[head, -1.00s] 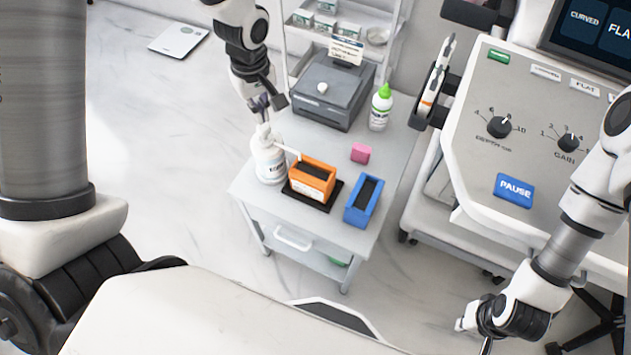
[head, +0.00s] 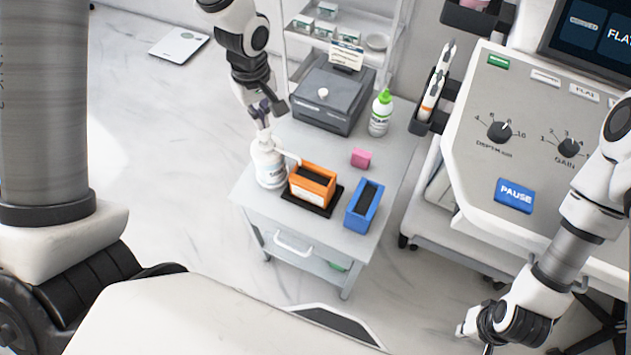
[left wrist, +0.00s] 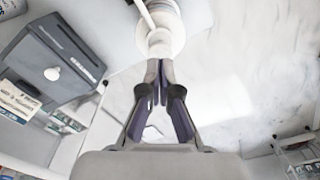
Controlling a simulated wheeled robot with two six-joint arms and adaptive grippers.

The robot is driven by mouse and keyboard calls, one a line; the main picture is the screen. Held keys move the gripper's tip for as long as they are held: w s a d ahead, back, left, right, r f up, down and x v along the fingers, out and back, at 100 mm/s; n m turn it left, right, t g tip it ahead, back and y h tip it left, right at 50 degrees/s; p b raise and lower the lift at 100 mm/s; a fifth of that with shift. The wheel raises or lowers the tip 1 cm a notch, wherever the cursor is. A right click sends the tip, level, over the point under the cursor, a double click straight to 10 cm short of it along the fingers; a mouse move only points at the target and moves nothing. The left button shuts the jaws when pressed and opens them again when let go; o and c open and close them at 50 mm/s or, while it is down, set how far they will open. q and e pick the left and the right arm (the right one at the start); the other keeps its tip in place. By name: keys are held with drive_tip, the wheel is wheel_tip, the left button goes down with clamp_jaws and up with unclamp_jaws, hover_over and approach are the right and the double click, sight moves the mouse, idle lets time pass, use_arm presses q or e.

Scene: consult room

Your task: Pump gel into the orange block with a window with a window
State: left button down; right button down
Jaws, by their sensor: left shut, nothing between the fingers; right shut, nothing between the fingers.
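The orange block with a window (head: 314,184) sits on a black mat (head: 328,208) on the grey cart. A white pump bottle (head: 269,167) stands just left of it, its spout pointing right toward the block. My left gripper (head: 262,133) is shut and empty, its fingertips at the top of the pump head; I cannot tell if they touch. In the left wrist view the shut fingers (left wrist: 160,66) point at the white pump head (left wrist: 159,40). My right gripper (head: 480,335) is shut and empty, low at the right, away from the cart.
A blue block with a slot (head: 364,206) and a pink block (head: 361,158) are on the cart. A grey box (head: 332,95) and a green-capped bottle (head: 381,112) stand farther back. A console with a PAUSE button (head: 515,195) is at the right.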

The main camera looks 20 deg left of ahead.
sight(263, 132)
use_arm(q)
drive_tip(key=shift+f, duration=0.1)
idle(0.3)
drive_tip(key=shift+f+b, duration=1.25)
drive_tip(key=shift+f, duration=0.45)
drive_tip(key=shift+r, duration=0.15)
drive_tip(key=shift+r+p, duration=1.55)
drive_tip(key=shift+r, duration=0.05)
wheel_tip(263, 132, up, 6)
drive_tip(key=p, duration=0.5)
